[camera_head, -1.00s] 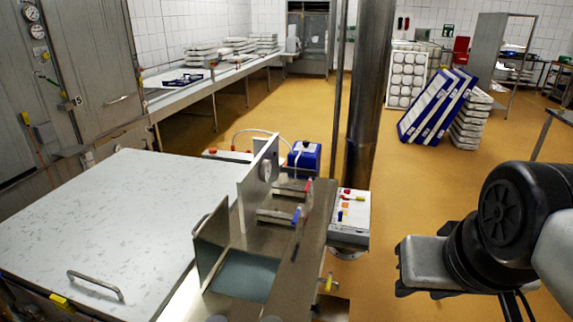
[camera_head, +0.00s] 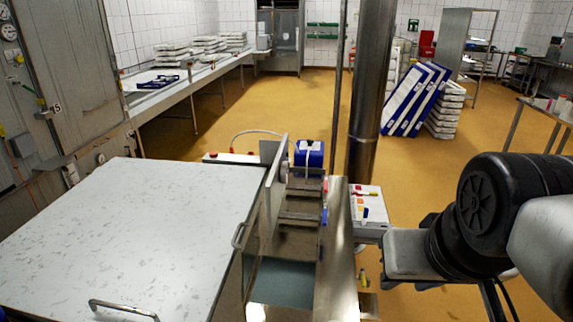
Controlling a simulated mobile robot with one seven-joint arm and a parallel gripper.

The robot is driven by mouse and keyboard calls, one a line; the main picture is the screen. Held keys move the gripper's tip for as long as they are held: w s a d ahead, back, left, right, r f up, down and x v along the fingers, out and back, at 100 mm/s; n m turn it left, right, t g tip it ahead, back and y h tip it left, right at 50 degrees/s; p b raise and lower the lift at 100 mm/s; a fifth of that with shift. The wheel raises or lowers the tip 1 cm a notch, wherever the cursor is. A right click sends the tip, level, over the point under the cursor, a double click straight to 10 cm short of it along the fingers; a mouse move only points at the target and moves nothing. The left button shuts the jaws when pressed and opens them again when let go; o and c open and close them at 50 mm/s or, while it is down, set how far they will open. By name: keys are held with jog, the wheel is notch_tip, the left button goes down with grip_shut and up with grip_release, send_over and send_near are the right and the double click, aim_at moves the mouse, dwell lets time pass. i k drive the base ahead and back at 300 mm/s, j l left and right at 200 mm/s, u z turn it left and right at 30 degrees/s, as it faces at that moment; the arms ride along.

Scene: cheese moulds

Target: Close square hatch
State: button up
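No gripper fingers show.
Behind the opening are metal brackets (camera_head: 300,210), an upright metal panel and a blue box (camera_head: 309,153). A white box with coloured knobs (camera_head: 369,206) and a steel column (camera_head: 369,110) stand to the right.

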aim_at(249, 249)
jog(key=j, duration=1.05)
jog(key=i+j+z, duration=0.1)
jog(key=j, duration=0.95)
